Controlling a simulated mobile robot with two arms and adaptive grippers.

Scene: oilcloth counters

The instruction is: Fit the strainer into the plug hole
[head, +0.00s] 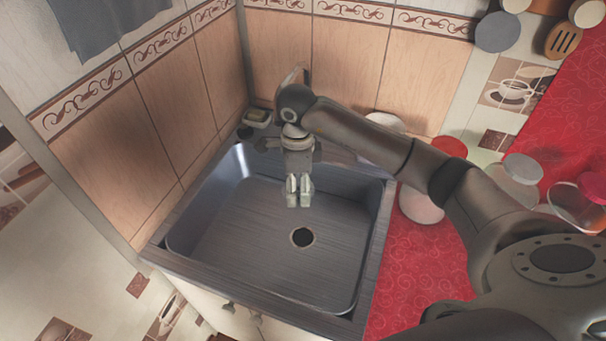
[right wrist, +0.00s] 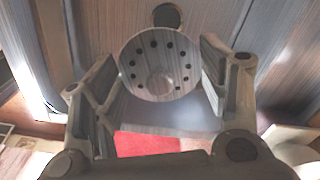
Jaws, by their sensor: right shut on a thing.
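In the right wrist view, the strainer (right wrist: 158,84) is a pale round disc with a ring of dark holes and a knob in the middle. My right gripper (right wrist: 160,62) is shut on it, with one finger at each side. In the head view this gripper (head: 298,204) hangs over the sink basin, and I cannot make out the strainer there. The plug hole (head: 302,237) is a dark round opening in the basin floor, a little nearer than the fingertips. It also shows just past the strainer's far edge in the right wrist view (right wrist: 168,15). My left gripper is not in view.
The grey sink (head: 225,250) has raised walls around the hole. Glass jars (head: 520,170) stand on the red oilcloth counter (head: 430,255) to the right. Tiled walls close off the back and left.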

